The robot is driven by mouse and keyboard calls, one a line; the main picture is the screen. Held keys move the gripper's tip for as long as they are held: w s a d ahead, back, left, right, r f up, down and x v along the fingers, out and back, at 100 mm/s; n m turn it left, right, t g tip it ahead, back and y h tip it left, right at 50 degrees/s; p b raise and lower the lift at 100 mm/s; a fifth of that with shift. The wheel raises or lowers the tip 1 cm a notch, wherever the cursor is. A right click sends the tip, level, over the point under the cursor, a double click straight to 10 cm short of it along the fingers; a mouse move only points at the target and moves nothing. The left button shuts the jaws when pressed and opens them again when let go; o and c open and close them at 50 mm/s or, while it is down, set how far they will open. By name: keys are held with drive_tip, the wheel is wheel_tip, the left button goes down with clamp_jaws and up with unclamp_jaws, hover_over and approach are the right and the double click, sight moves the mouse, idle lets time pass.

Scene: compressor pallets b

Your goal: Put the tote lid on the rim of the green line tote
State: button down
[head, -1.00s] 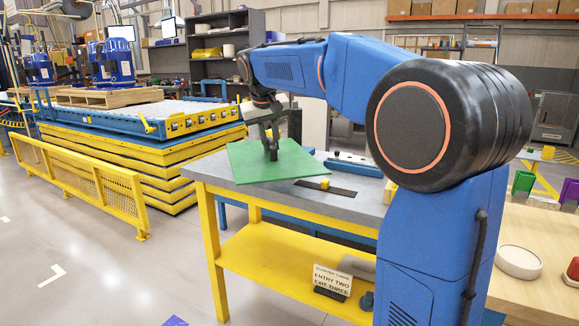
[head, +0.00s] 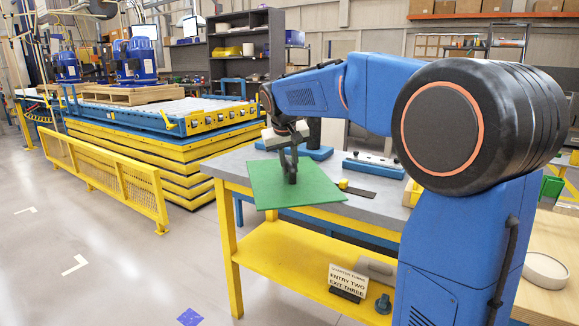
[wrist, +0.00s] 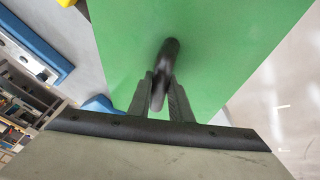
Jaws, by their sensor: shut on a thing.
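The tote lid (head: 318,196) is a flat green square panel with a dark upright knob in its middle. My gripper (head: 291,172) is shut on this knob and holds the lid near the front left corner of the grey bench, with part of it out past the bench edge. In the wrist view the two fingers (wrist: 161,95) close on the dark knob, and the green lid (wrist: 215,45) spreads out beyond them. I cannot make out the green line tote for certain; a green bin is partly visible behind my arm at the right (head: 551,188).
The grey bench (head: 235,165) with yellow legs carries a blue fixture (head: 373,168) and a small yellow block on a dark strip. A sign (head: 347,281) stands on its yellow lower shelf. A yellow mesh guard (head: 105,180) stands left. Open floor lies between.

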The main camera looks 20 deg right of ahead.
drive_tip(key=shift+f, duration=0.15)
drive_tip(key=c, duration=1.6)
unclamp_jaws()
drive_tip(key=v, duration=1.2)
